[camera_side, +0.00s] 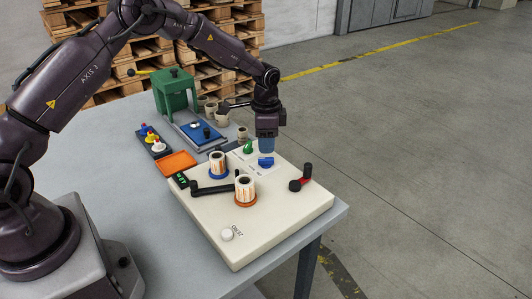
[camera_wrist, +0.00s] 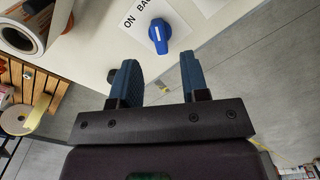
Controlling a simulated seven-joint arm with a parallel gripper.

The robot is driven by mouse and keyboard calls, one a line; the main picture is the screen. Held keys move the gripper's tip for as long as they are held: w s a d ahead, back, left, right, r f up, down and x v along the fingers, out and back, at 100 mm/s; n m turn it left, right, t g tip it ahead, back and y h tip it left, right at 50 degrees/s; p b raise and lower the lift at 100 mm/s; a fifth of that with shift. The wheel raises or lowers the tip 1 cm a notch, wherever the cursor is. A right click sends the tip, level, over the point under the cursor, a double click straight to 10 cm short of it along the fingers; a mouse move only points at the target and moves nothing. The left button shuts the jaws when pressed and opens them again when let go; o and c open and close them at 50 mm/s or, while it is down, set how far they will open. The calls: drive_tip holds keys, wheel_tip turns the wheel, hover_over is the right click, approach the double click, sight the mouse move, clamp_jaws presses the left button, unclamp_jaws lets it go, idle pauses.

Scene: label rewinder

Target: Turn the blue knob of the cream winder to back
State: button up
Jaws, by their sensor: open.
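The cream winder (camera_side: 282,218) lies on the table with its panel facing up. Its blue knob (camera_side: 266,162) sits near the far edge, on a white label plate. In the wrist view the blue knob (camera_wrist: 158,38) has a white line on it, with "ON" and a partly cut-off "BA" beside it. My gripper (camera_side: 266,148) points down just above the knob. In the wrist view my gripper (camera_wrist: 158,78) has its two blue fingers apart with nothing between them. The knob appears beyond the fingertips, not touched.
On the winder, a green knob (camera_side: 248,147), a red-and-black crank (camera_side: 301,179), two label rolls (camera_side: 245,187), a black arm (camera_side: 211,190) and a white button (camera_side: 227,234) stand around. An orange tray (camera_side: 177,163) and a green press (camera_side: 174,88) are farther left. Floor at right is clear.

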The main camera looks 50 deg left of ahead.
sight(266, 158)
wheel_tip(266, 158, up, 8)
drive_tip(key=shift+f, duration=0.15)
idle(0.4)
drive_tip(key=s+d+r+n+t, duration=0.2)
drive_tip(key=s+r, duration=0.3)
drive_tip(key=s, duration=0.5)
drive_tip(key=s+d+r+n+t, duration=0.1)
drive_tip(key=s+d+r+n, duration=0.1)
drive_tip(key=s+r, duration=0.4)
drive_tip(key=s+d+r+n+t, duration=0.2)
drive_tip(key=s+r, duration=0.4)
drive_tip(key=s, duration=0.9)
drive_tip(key=shift+d+r+n+t, duration=0.3)
drive_tip(key=shift+d+n, duration=0.1)
drive_tip(key=shift+n, duration=0.2)
